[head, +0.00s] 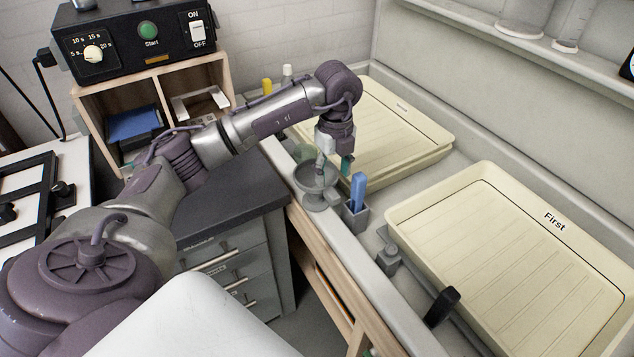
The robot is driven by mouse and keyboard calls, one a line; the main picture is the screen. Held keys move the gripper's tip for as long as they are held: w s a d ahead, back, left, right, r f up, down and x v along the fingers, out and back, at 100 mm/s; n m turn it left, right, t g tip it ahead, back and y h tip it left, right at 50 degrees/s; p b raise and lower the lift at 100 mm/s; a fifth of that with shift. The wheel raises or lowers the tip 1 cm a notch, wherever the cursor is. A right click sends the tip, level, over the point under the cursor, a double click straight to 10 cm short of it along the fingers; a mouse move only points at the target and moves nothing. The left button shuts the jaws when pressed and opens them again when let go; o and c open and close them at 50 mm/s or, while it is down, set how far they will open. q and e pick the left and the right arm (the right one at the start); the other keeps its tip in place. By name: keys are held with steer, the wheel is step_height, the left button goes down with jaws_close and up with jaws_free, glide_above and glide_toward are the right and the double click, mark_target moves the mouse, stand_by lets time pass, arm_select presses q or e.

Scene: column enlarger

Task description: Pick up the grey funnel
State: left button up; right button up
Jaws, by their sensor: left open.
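The grey funnel (314,192) sits on the pale rim of the long sink, in the middle of the head view. Its wide mouth faces up. My left gripper (333,166) comes down from above, with its fingers at the funnel's far side and over its mouth. It is open, and one teal fingertip shows just right of the funnel. The picture does not show whether the fingers touch the funnel. My right gripper is not in view.
A small grey holder (355,217) with blue-handled tongs (357,190) stands close to the right of the funnel. A cream tray marked First (480,172) lies at right, and another cream tray (400,107) lies behind. A dark counter (230,205) is at left.

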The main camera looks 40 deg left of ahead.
mark_target(329, 189)
arm_select(q)
steer(key=shift+s+f, duration=0.1)
steer(key=shift+f, duration=0.65)
steer(key=f+p, duration=0.2)
steer(key=f, duration=0.1)
steer(key=f+p, duration=0.1)
steer(key=f, duration=0.1)
steer(key=shift+s+a, duration=0.2)
steer(key=shift+a, duration=0.05)
steer(key=shift+f, duration=0.2)
jaws_close()
